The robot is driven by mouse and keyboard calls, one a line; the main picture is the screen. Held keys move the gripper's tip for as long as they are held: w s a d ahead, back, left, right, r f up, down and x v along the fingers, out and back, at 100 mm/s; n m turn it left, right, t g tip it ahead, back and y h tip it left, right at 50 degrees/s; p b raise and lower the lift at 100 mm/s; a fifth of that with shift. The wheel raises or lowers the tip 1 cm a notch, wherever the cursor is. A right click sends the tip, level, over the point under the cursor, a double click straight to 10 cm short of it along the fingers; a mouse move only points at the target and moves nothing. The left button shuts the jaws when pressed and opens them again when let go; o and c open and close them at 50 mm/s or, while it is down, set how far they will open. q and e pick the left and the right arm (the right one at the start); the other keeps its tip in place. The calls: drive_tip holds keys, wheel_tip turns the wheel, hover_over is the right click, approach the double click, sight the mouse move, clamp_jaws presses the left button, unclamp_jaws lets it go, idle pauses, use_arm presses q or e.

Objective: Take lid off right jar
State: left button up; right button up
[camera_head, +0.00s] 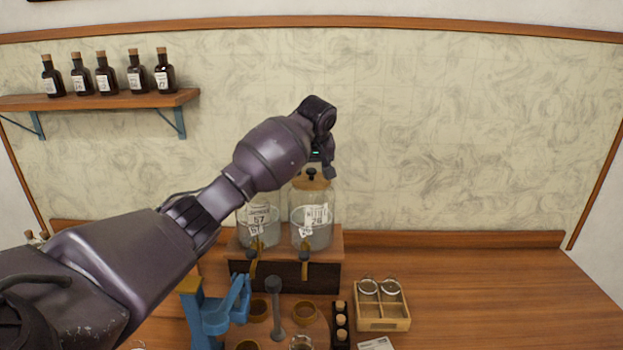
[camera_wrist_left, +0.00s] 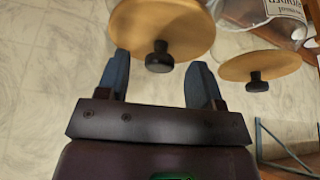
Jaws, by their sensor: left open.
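The right jar (camera_head: 311,227) is clear glass with a white label and a tan lid (camera_head: 312,184) with a dark knob. The lid is on the jar. My left gripper (camera_head: 322,170) is open at the lid. In the left wrist view, the lid (camera_wrist_left: 160,25) and its black knob (camera_wrist_left: 160,58) show between the two blue-grey fingers (camera_wrist_left: 158,75), and nothing is visibly clamped. The left jar (camera_head: 258,230) stands beside it. My arm hides its top in the head view, but its lid (camera_wrist_left: 259,66) shows in the wrist view.
Both jars stand on a wooden stand (camera_head: 336,243), with taps in front. A blue press (camera_head: 215,315), a dark vial rack (camera_head: 340,325) and a wooden box (camera_head: 383,318) with round glasses are nearer. A bottle shelf (camera_head: 100,101) is at left. The table's right side (camera_head: 500,290) is clear.

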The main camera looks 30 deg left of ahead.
use_arm(q)
drive_tip(key=shift+w+a+f, duration=0.1)
drive_tip(key=shift+w+f, duration=0.1)
drive_tip(key=shift+f, duration=0.35)
drive_tip(key=shift+c, duration=0.4)
drive_tip(key=c, duration=0.9)
drive_tip(key=shift+r, duration=0.1)
